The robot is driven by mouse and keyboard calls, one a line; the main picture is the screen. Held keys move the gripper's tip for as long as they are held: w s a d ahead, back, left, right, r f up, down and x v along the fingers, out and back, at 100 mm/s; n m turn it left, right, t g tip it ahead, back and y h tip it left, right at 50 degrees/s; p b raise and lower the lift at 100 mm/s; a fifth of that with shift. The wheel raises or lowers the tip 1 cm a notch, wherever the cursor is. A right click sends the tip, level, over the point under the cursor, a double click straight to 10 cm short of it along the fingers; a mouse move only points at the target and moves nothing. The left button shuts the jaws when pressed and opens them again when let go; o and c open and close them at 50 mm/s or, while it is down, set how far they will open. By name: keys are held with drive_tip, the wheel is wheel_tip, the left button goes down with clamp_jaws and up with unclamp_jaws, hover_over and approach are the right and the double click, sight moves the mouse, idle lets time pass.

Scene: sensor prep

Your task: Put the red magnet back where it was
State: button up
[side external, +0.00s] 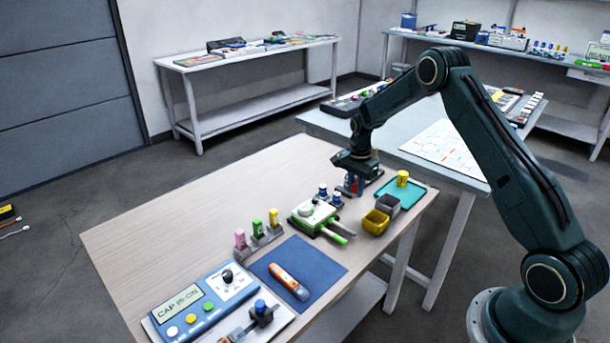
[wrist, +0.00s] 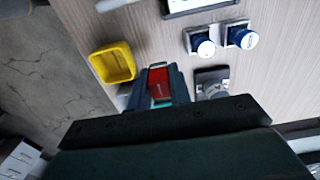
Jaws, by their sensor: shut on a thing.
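The red magnet (wrist: 158,77) is between the fingers of my gripper (wrist: 157,84) in the wrist view. In the side view my gripper (side external: 354,187) points down over the far part of the wooden table, with a bit of red showing between its fingers. My gripper is shut on the magnet. Whether the magnet touches the table cannot be told. A grey holder (wrist: 212,80) sits just right of the fingers in the wrist view, beside two blue-capped pieces (wrist: 202,45) (wrist: 240,37).
A yellow bin (side external: 375,222) and a grey bin (side external: 388,203) stand close by my gripper. A teal tray (side external: 412,190) holds a yellow cylinder (side external: 403,178). A green-and-white device (side external: 312,214) lies nearer the camera. The table's left side (side external: 190,215) is clear.

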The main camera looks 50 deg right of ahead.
sight(355, 196)
drive_tip(key=shift+f, duration=1.7)
drive_tip(key=shift+f, duration=2.15)
drive_tip(key=shift+f, duration=0.15)
drive_tip(key=o, duration=0.8)
wheel_tip(355, 196, up, 12)
drive_tip(key=shift+r, duration=0.15)
